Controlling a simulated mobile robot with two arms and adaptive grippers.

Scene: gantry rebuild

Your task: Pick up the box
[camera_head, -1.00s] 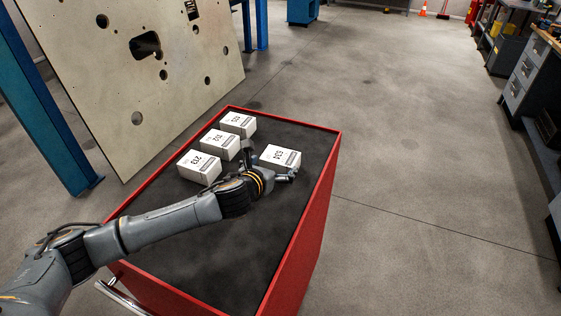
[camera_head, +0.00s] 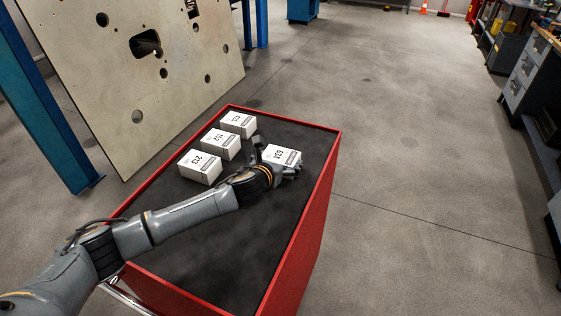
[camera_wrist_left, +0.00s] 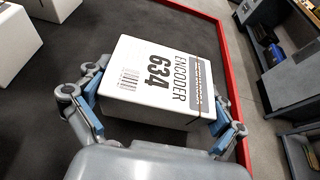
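The white box labelled "ENCODER 634" (camera_wrist_left: 160,80) lies on the dark top of a red cart; in the head view, the box (camera_head: 284,154) is at the cart's right side, partly hidden by my gripper. My left gripper (camera_head: 277,157) reaches around it. In the left wrist view, the gripper's fingers (camera_wrist_left: 157,98) stand on either side of the box, very close to its sides, with no clear grip shown. My right gripper is in neither view.
Several other white boxes stand in a row to the left, the nearest being box 213 (camera_head: 199,167). The red cart (camera_head: 320,205) has a raised rim. A large holed panel (camera_head: 150,80) leans beyond its left side. The cart's near top is clear.

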